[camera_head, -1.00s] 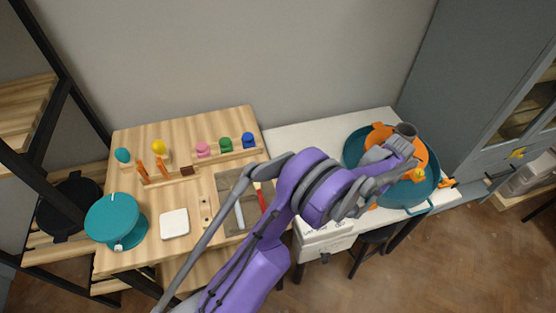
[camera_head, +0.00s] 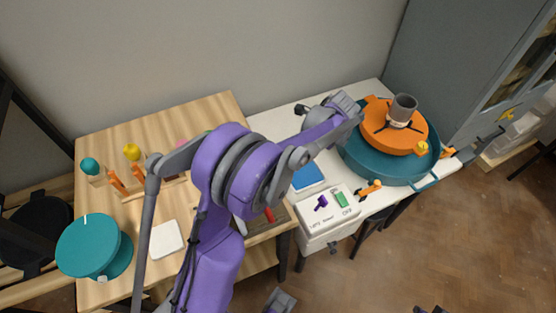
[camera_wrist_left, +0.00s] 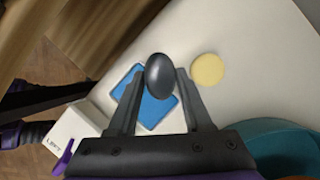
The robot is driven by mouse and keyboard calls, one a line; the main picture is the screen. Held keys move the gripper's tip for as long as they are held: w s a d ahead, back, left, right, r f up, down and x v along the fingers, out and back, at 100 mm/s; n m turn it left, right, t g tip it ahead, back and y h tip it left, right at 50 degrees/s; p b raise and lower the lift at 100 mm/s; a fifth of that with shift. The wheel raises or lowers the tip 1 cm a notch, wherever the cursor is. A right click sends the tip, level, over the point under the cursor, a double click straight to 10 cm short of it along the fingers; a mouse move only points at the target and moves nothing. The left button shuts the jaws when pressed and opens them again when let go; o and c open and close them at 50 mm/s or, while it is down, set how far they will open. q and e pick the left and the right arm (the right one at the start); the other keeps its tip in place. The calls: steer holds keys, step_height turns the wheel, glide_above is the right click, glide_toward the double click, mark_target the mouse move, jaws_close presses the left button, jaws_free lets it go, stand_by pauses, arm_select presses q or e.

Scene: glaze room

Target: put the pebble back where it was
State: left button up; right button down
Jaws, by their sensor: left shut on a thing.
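The pebble (camera_wrist_left: 159,76) is a smooth, dark grey oval in the left wrist view. It sits between the two fingertips of my left gripper (camera_wrist_left: 158,82), which is shut on it. Behind the pebble in that view is a blue pad (camera_wrist_left: 146,97) on the white tabletop, with a flat pale yellow disc (camera_wrist_left: 208,70) to its right. In the head view my left gripper (camera_head: 302,109) is over the white table, and the blue pad (camera_head: 307,177) lies nearer the front. The yellow disc is not visible there.
A teal basin (camera_head: 380,165) holds an orange wheel (camera_head: 385,136) with a grey cup (camera_head: 403,108) at the table's right. A white labelled box (camera_head: 329,212) stands at the front. The wooden table (camera_head: 205,115) at left holds tools and a teal wheel (camera_head: 88,245).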

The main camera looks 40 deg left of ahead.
arm_select(q)
steer(key=s+a+r+m+t+b, duration=0.1)
steer(key=a+r+m+t+b, duration=0.2)
steer(key=a+m, duration=0.6)
steer(key=shift+m+t+h, duration=0.3)
steer(key=shift+m, duration=0.1)
steer(key=f, duration=0.3)
steer(key=f+b, duration=0.1)
steer(key=f, duration=0.3)
steer(key=d+f, duration=0.1)
steer(key=f, duration=0.3)
steer(key=shift+d+b, duration=0.1)
steer(key=shift+b, duration=0.3)
steer(key=shift+f, duration=0.25)
steer(key=o, duration=1.2)
steer(key=shift+r, duration=0.1)
steer(key=shift+r, duration=0.1)
